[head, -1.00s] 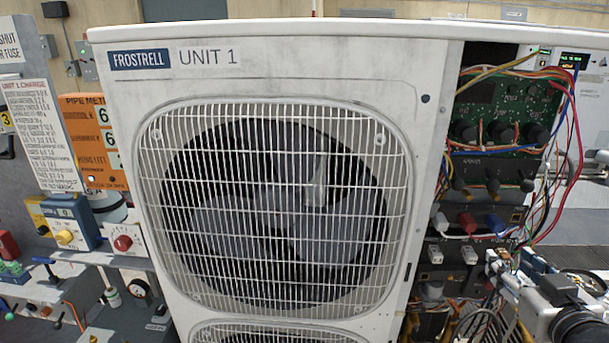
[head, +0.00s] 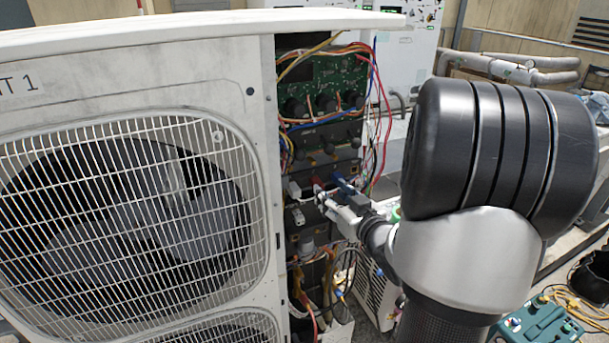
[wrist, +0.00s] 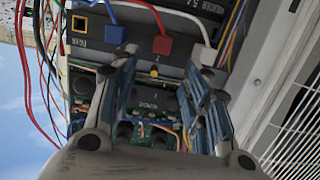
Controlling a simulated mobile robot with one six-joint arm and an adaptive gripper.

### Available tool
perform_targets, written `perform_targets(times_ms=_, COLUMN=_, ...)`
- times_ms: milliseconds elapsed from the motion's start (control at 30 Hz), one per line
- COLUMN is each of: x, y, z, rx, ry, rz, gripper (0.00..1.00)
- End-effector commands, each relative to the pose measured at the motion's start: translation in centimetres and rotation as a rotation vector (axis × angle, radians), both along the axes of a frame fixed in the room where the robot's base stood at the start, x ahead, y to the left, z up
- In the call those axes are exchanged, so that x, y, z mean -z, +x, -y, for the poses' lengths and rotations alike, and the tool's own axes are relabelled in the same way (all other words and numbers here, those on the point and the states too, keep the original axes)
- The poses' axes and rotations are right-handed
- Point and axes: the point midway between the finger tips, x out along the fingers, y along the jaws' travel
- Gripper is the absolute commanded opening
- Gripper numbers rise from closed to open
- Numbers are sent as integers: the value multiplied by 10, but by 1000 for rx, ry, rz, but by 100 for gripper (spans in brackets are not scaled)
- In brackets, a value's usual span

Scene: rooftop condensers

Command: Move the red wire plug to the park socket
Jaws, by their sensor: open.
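The red plug (wrist: 162,45) with its red wire sits in the dark socket strip, between a blue plug (wrist: 115,34) and a white plug (wrist: 208,56) in the upside-down wrist view. An empty, yellow-outlined socket (wrist: 79,23) lies beyond the blue plug; its small label looks like PARK. My gripper (wrist: 161,60) is open, its fingertips on either side of the gap in line with the red plug. I cannot tell whether they reach around it. In the head view the red plug (head: 317,184) shows just above my gripper (head: 326,202).
Loose wires (head: 380,110) hang along the open bay's right edge. A green circuit board (head: 330,85) with knobs is above the sockets. The white fan unit (head: 140,80) walls off the left side. A teal case (head: 540,325) lies at lower right.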

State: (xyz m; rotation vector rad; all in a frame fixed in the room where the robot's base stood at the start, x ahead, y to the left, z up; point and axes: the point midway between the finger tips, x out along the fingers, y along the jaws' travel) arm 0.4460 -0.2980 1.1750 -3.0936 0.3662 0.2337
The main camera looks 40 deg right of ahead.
Motion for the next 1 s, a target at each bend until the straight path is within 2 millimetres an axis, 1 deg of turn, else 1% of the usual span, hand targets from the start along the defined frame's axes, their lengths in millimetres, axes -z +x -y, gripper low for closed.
perform_targets(times_ms=33, x=4, y=11, z=2, rx=-4, ry=-2, rz=2, gripper=43)
perform_targets(times_ms=200, x=9, y=42, z=9, rx=-3, ry=-2, rz=1, gripper=43)
perform_targets(times_ms=300, x=10, y=57, z=13, rx=-2, ry=-1, rz=1, gripper=43)
perform_targets(times_ms=400, x=12, y=68, z=16, rx=-2, ry=0, rz=1, gripper=43)
perform_targets(times_ms=600, x=12, y=77, z=19, rx=1, ry=1, rz=1, gripper=43)
perform_targets(times_ms=867, x=12, y=78, z=19, rx=1, ry=1, rz=1, gripper=43)
perform_targets(times_ms=1000, x=12, y=78, z=19, rx=1, ry=0, rz=1, gripper=34)
